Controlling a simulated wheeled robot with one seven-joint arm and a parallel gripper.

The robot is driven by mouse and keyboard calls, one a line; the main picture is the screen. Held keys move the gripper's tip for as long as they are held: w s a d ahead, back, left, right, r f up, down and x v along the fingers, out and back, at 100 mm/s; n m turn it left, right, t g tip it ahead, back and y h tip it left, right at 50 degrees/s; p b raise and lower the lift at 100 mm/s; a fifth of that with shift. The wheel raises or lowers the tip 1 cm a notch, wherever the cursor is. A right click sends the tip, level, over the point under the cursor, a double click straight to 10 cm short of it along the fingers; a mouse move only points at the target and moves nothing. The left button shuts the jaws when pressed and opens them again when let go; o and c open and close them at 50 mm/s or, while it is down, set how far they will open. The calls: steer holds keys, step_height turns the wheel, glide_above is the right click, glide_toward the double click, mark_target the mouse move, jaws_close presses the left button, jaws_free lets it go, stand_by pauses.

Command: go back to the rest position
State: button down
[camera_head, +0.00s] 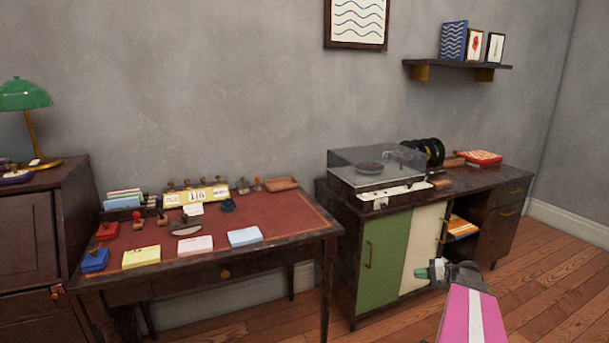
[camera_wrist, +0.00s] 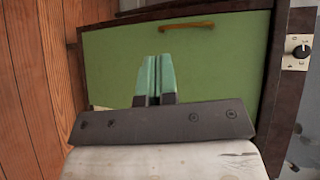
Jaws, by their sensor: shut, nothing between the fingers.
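My gripper (camera_head: 436,269) shows in the head view at the lower right, in front of the sideboard (camera_head: 345,225) and near its cream door (camera_head: 424,240). In the wrist view my gripper (camera_wrist: 156,75) has its two green fingers together, with nothing between them. Behind the fingers is the green door (camera_wrist: 210,65) with a brass handle; this door also shows in the head view (camera_head: 384,250). I cannot tell the exact gap between fingertips and door.
A record player (camera_head: 376,170) with a clear lid stands on the sideboard. A desk (camera_head: 270,222) with stamps and paper pads is at the left. An open compartment with orange items (camera_head: 461,227) lies right of the cream door. Wooden floor (camera_head: 545,265) is clear at the right.

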steer(key=s+a+n+g+h, duration=0.3)
steer(key=s+a+h, duration=0.3)
steer(key=a, duration=0.6)
steer(key=s+a+n+g+h, duration=0.2)
steer(key=s+a+h, duration=0.5)
steer(key=a, duration=0.6)
steer(key=shift+a+r+n+g, duration=0.3)
steer(key=shift+r+n+g, duration=0.1)
steer(key=shift+g, duration=0.1)
